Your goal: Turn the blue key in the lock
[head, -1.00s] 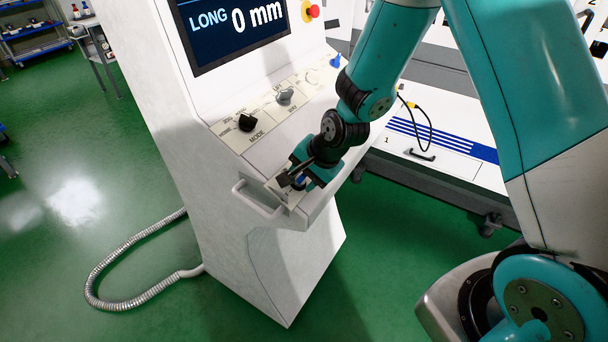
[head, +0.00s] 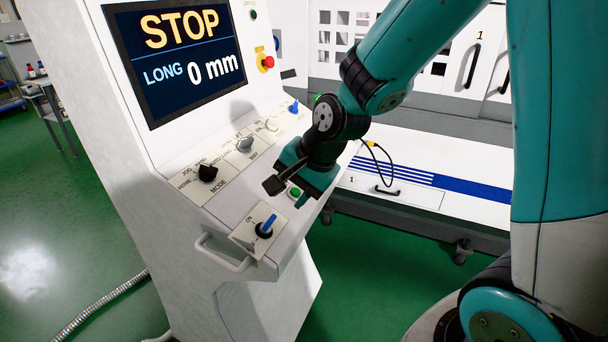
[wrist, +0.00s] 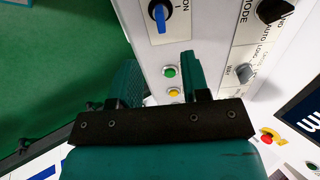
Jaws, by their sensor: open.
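The blue key (head: 269,223) sits in a round black lock (head: 263,231) on a pale label plate at the panel's front corner. In the wrist view the blue key (wrist: 160,14) shows near the top edge, its handle roughly upright in the picture. My gripper (head: 286,182) is over the panel, behind and a little right of the key, apart from it. In the wrist view my gripper (wrist: 160,75) has its jaws apart, with nothing held. A green button (wrist: 169,71) shows between them.
A metal handle (head: 223,253) sticks out beside the lock. A mode knob (head: 207,172), a grey knob (head: 244,144) and another blue knob (head: 294,106) line the panel. A red emergency button (head: 267,62) is beside the STOP screen (head: 180,55). A yellow button (wrist: 174,91) shows below my jaws.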

